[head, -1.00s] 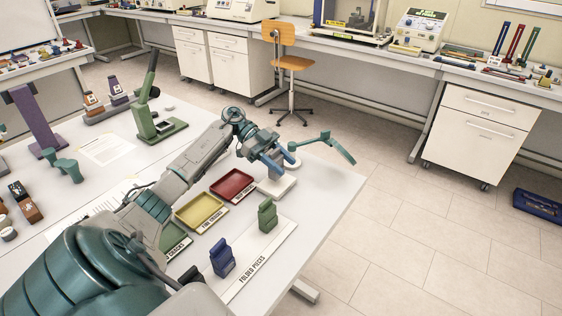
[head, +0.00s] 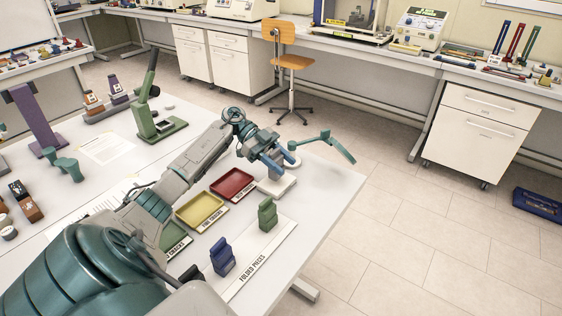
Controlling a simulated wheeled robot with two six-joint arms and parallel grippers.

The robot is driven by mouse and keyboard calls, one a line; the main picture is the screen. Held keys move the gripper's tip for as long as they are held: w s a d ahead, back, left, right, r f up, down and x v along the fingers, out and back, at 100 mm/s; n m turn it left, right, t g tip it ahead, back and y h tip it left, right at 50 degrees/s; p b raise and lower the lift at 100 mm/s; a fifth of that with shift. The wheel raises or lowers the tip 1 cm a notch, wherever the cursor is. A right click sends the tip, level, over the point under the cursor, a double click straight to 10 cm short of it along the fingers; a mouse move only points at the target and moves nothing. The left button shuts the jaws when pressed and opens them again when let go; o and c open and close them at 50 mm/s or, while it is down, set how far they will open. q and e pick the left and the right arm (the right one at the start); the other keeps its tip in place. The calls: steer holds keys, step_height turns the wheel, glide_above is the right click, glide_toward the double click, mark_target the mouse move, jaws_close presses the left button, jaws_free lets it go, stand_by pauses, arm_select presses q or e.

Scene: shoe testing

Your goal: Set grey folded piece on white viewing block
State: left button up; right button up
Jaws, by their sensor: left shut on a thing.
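My left gripper (head: 278,168) reaches in from the left and is shut just above the white viewing block (head: 281,188), near the table's right edge. It is shut on what I take to be the grey folded piece, which the blue fingers and wrist almost wholly hide. I cannot tell whether the piece touches the block. A green folded piece (head: 267,215) and a blue folded piece (head: 222,257) stand upright on the white "FOLDED PIECES" strip (head: 257,262). My right gripper is not in view.
A red tray (head: 232,183) and a yellow tray (head: 200,212) lie left of the block. A green press-like device (head: 155,128) stands farther back. The right table corner is clear.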

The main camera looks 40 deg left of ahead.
arm_select(q)
steer(key=shift+f+b, duration=0.45)
steer(key=shift+f, duration=0.45)
steer(key=o, duration=1.1)
steer(key=shift+c, duration=0.2)
steer(key=b+v, duration=0.3)
steer(key=v, duration=0.8)
steer(key=shift+b, duration=0.3)
steer(key=shift+d+r, duration=0.1)
steer(key=shift+d, duration=0.05)
